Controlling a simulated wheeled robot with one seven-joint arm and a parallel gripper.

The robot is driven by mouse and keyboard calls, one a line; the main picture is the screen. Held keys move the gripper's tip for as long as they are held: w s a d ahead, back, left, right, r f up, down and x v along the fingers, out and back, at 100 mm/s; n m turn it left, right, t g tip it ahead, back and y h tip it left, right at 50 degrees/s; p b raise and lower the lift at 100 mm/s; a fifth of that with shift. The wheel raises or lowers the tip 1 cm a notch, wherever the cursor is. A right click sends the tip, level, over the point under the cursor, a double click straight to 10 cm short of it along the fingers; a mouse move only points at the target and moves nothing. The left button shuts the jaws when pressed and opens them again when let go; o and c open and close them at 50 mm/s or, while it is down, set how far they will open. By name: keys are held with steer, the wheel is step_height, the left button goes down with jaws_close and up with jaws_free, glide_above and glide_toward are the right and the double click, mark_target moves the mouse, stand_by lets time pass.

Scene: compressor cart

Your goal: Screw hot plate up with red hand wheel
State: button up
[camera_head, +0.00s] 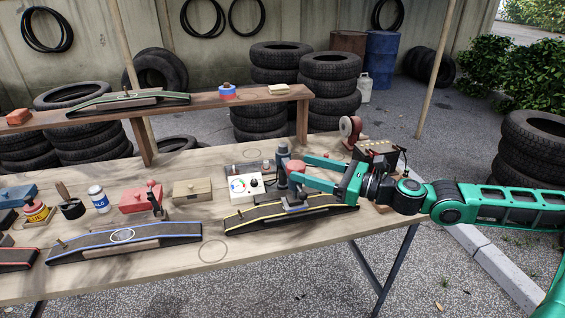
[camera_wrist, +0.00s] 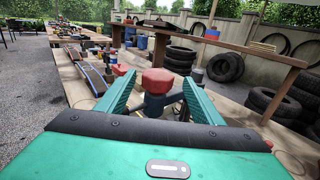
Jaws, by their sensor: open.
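The red hand wheel (camera_head: 295,168) is a faceted red knob on top of a dark blue-grey clamp body. In the wrist view the red hand wheel (camera_wrist: 158,81) stands centrally between my two green fingers. My gripper (camera_head: 299,169) is open, with one finger on either side of the wheel. In the wrist view my gripper (camera_wrist: 159,86) shows gaps beside the knob, and I see no clear contact. A grey block (camera_head: 295,204), possibly the hot plate, sits below on a dark yellow-edged ramp-shaped board (camera_head: 250,216). My fingers partly hide the clamp.
A white control box (camera_head: 246,184) and a dark cylinder (camera_head: 283,158) stand close behind. A red-wheeled tool (camera_head: 350,130) stands back right. A blue-edged board (camera_head: 95,246) and a wooden box (camera_head: 192,189) lie left. The table front between the boards is clear.

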steer(key=x, duration=0.7)
steer(key=shift+w+a, duration=0.1)
steer(key=shift+a, duration=0.2)
steer(key=shift+c, duration=0.4)
steer(key=c, duration=1)
